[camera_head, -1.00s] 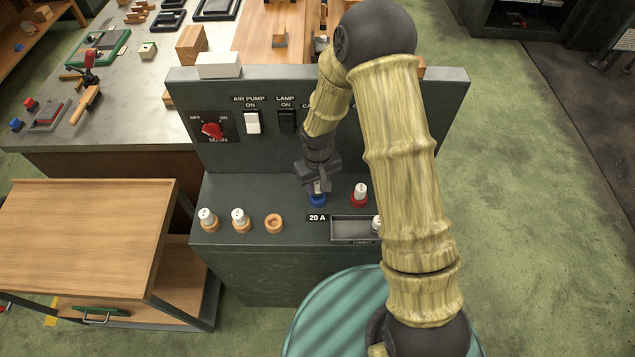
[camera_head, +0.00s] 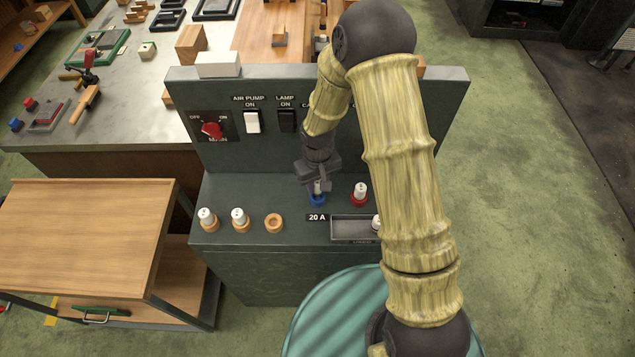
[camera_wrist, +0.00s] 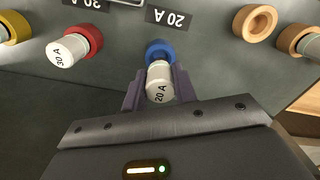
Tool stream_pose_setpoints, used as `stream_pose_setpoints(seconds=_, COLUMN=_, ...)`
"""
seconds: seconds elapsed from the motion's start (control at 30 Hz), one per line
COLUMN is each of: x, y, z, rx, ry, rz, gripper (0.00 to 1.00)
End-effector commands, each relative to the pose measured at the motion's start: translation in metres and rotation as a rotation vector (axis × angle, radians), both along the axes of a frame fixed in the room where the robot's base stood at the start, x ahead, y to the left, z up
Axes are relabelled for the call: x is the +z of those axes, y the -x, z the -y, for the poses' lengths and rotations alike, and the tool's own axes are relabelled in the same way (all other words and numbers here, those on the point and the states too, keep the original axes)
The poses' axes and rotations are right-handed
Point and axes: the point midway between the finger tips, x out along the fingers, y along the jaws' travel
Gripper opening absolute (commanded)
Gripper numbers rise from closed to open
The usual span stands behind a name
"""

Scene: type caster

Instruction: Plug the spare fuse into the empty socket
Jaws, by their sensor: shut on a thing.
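My gripper (camera_head: 318,184) is shut on a white fuse marked 20 A (camera_wrist: 158,83), with one finger on each side of it in the wrist view. The fuse is at the blue socket (camera_head: 317,201), which also shows in the wrist view (camera_wrist: 160,49). The fuse lines up with the blue ring and its lower end meets or enters it. How deep it sits I cannot tell. A 20 A label (camera_head: 317,217) is in front of this socket. An orange socket (camera_head: 274,223) to the left is empty; the wrist view shows it at upper right (camera_wrist: 256,23).
A white 30 A fuse (camera_wrist: 67,50) stands in the red socket (camera_head: 359,201). Two white fuses (camera_head: 207,217) (camera_head: 238,217) stand in orange sockets at left. A shallow tray (camera_head: 349,230) has a white piece (camera_head: 376,222) partly behind my arm. The switch panel (camera_head: 210,160) rises behind.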

Motion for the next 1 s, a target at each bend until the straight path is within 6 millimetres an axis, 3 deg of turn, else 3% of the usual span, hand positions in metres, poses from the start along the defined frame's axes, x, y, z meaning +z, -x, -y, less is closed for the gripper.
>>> stream_pose_setpoints(seconds=1.0, x=-0.0079, y=0.0, z=-0.0002, rx=0.0, ry=0.0, rz=0.0, gripper=0.06)
